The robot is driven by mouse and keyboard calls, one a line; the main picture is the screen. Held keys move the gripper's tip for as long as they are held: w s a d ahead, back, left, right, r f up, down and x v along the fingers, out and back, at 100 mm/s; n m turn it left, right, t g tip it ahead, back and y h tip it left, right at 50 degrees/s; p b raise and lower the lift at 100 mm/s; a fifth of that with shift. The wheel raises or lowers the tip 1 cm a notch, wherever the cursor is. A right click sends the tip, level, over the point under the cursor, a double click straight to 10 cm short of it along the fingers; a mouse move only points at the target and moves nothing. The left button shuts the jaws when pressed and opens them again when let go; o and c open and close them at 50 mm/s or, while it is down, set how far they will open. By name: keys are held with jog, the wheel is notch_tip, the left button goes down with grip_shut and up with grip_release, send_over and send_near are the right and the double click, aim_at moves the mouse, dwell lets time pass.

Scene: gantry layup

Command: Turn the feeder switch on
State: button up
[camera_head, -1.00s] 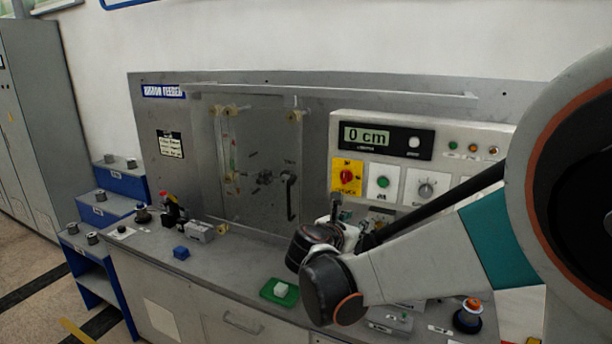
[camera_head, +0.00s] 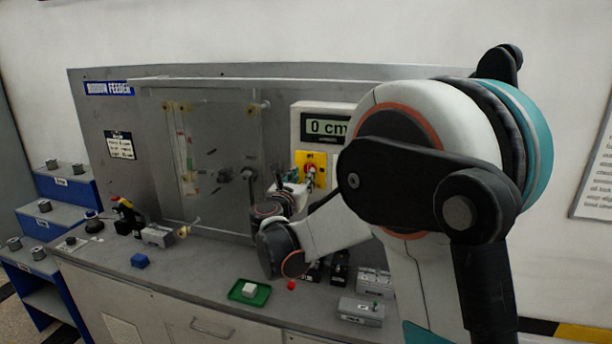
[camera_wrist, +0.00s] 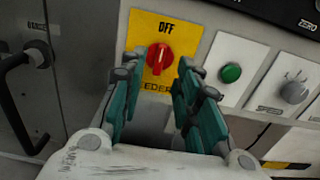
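The feeder switch is a red rotary knob (camera_wrist: 159,58) on a yellow plate (camera_wrist: 146,27). In the wrist view the plate reads "OFF" above the knob, and the lettering below it is partly hidden by my gripper. The knob's grip bar stands close to upright. In the head view the yellow plate (camera_head: 320,160) shows small under the display, partly covered by my gripper (camera_head: 305,181). In the wrist view my gripper (camera_wrist: 153,85) is open, its teal fingers spread on either side below the knob. Nothing is between the fingers, and the knob appears just beyond the fingertips.
A green button (camera_wrist: 231,73) and a grey dial (camera_wrist: 294,91) sit right of the switch. A black door handle (camera_wrist: 14,100) is at left. The display (camera_head: 326,127) reads 0 cm.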

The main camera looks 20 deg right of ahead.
aim_at(308, 170)
jog(key=shift+x, duration=2.2)
jog(key=shift+s, duration=0.1)
grip_shut()
